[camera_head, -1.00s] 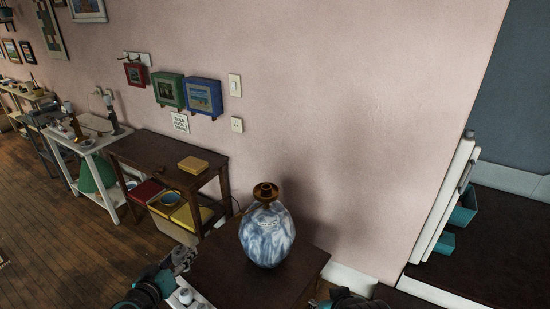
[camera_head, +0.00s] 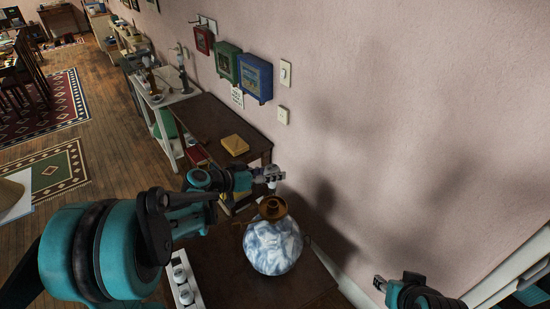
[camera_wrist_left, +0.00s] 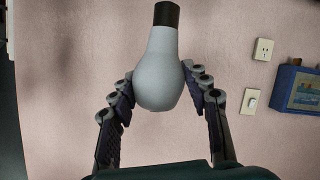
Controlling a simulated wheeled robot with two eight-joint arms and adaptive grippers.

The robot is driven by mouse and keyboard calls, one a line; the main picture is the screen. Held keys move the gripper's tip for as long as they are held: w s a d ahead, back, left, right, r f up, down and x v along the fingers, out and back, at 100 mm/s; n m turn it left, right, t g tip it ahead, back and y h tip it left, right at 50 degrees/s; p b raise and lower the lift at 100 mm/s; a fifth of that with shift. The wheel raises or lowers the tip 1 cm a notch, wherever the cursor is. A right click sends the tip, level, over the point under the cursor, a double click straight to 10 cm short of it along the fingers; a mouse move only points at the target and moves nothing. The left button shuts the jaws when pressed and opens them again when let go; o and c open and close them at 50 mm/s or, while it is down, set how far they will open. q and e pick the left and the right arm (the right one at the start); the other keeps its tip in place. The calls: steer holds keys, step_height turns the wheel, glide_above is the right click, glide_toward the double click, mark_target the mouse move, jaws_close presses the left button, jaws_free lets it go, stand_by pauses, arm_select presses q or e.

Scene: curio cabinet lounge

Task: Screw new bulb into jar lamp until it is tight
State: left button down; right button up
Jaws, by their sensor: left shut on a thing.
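The jar lamp (camera_head: 273,248) is a round blue-and-white marbled jar with a brass socket (camera_head: 272,208) on top. It stands upright on a dark table. My left gripper (camera_head: 271,174) is shut on a pale bulb (camera_wrist_left: 160,78), with a finger on each side of the round glass and the dark base pointing away from the palm. In the head view the gripper is just above the socket, and only a little of the bulb shows; the bulb appears apart from the socket. My right gripper (camera_head: 381,283) is at the lower right, away from the lamp; its jaws are unclear.
A white holder (camera_head: 197,296) with several pale bulbs lies left of the lamp on the dark table (camera_head: 238,283). A brown side table (camera_head: 203,121) with a yellow box (camera_head: 235,144) stands behind. The pink wall is close on the right, with framed pictures and switches.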

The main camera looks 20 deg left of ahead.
mark_target(272, 190)
arm_select(q)
steer(key=shift+d, duration=0.1)
steer(key=shift+s+d+r, duration=0.1)
steer(key=shift+s, duration=0.1)
steer(key=shift+w+f+b, duration=0.1)
steer(key=shift+f+b, duration=0.3)
steer(key=shift+b, duration=0.05)
steer(key=shift+f+b, duration=1.85)
steer(key=shift+f, duration=0.35)
steer(key=shift+f+b, duration=0.2)
steer(key=shift+b, duration=0.15)
steer(key=shift+f+b, duration=0.8)
steer(key=shift+f, duration=0.15)
steer(key=c, duration=0.7)
jaws_free()
